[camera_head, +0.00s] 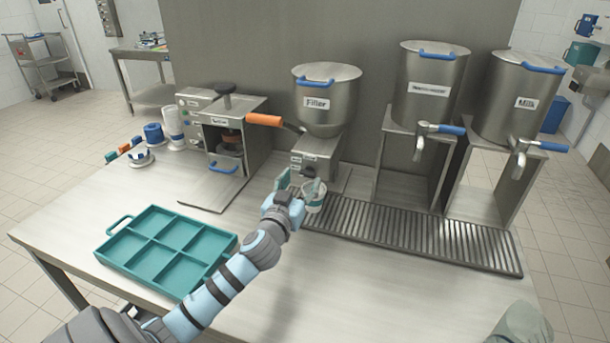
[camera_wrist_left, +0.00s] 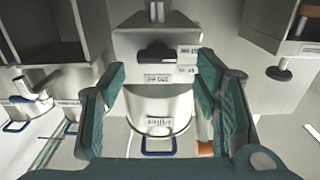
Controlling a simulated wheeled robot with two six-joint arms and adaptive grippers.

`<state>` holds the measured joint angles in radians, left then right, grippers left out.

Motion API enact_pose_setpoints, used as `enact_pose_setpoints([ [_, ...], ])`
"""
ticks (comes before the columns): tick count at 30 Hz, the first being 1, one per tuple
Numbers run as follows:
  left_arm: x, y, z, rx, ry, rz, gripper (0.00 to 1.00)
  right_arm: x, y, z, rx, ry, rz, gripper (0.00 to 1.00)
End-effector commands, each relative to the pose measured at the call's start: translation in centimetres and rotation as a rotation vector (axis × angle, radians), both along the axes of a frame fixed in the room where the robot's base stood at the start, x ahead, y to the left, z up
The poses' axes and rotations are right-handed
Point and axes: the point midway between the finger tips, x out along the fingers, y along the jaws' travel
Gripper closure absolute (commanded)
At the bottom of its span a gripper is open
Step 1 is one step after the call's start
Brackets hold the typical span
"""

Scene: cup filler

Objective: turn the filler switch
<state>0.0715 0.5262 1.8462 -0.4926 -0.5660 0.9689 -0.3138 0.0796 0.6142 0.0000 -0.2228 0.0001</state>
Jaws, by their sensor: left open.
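The filler (camera_head: 325,100) is a steel hopper with a "Filler" label and a blue handle, set on a steel box body. Its dark switch (camera_head: 309,172) is on the front of the body, partly hidden by my gripper. The left wrist view shows the filler upside down, with the black switch (camera_wrist_left: 157,53) between my fingers. My left gripper (camera_head: 300,183) is open in front of the filler body. Its teal fingers (camera_wrist_left: 160,92) stand apart on either side of the switch, and I see no contact.
A drip grate (camera_head: 420,236) runs right of the gripper, below two steel dispensers (camera_head: 430,85) (camera_head: 517,95). A sealing machine (camera_head: 235,130) with an orange handle stands left. A teal compartment tray (camera_head: 165,250) lies front left.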

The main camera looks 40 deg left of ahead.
Motion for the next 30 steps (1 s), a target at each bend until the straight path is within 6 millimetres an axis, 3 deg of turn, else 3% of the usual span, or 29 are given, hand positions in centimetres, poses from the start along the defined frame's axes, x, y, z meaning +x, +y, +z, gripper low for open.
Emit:
enact_pose_setpoints([
  [6,2.7,0.8,0.0,-0.001,0.000,-0.002,0.43,1.9,0.0,0.3,0.000,-0.033,0.001,0.60],
  [14,2.9,0.8,-0.1,0.000,0.001,-0.004,0.43,1.5,0.0,0.2,0.000,-0.025,0.001,0.60],
  [23,2.9,0.7,-0.1,-0.001,0.001,-0.005,0.90,1.2,-0.1,0.2,-0.001,-0.020,0.001,0.60],
  [30,2.9,0.7,0.0,0.012,0.005,-0.005,0.91,1.2,-0.1,0.3,0.000,-0.021,0.001,0.60],
])
